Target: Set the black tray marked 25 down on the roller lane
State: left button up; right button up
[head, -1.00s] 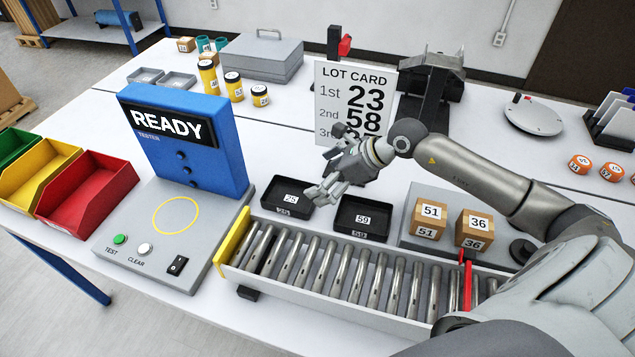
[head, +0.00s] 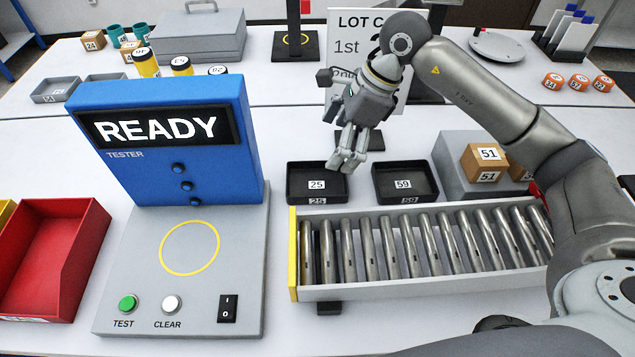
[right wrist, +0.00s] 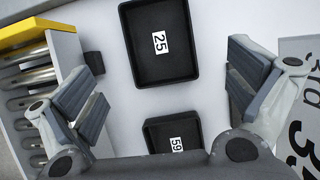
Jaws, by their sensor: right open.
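The black tray marked 25 (head: 317,190) lies on the white table just behind the left end of the roller lane (head: 430,287). It looks empty. In the right wrist view the tray (right wrist: 173,65) shows between and beyond the fingers. My right gripper (head: 347,166) is open, pointing down, above and near the right edge of the tray, holding nothing. In the right wrist view its two fingers (right wrist: 165,95) are spread wide. The rollers of the lane are bare. My left gripper is not in view.
A second black tray marked 59 (head: 405,187) sits right of tray 25. Box 51 (head: 484,163) stands on a grey platform further right. The blue tester (head: 165,140) rises on the left. The lot card (head: 365,50) stands behind my right gripper.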

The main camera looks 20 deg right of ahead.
jog(key=p, duration=0.1)
send_near(313, 185)
jog(key=shift+f, duration=0.5)
jog(key=shift+a+f, duration=0.2)
jog(key=shift+f, duration=0.05)
jog(key=p+x, duration=0.2)
jog(key=x, duration=0.2)
jog(key=shift+a, duration=0.15)
jog(key=shift+w+a+f+p, duration=0.15)
jog(key=shift+f+p, duration=0.15)
jog(key=shift+f, duration=0.2)
jog(key=shift+c, duration=1.1)
jog(key=c, duration=0.7)
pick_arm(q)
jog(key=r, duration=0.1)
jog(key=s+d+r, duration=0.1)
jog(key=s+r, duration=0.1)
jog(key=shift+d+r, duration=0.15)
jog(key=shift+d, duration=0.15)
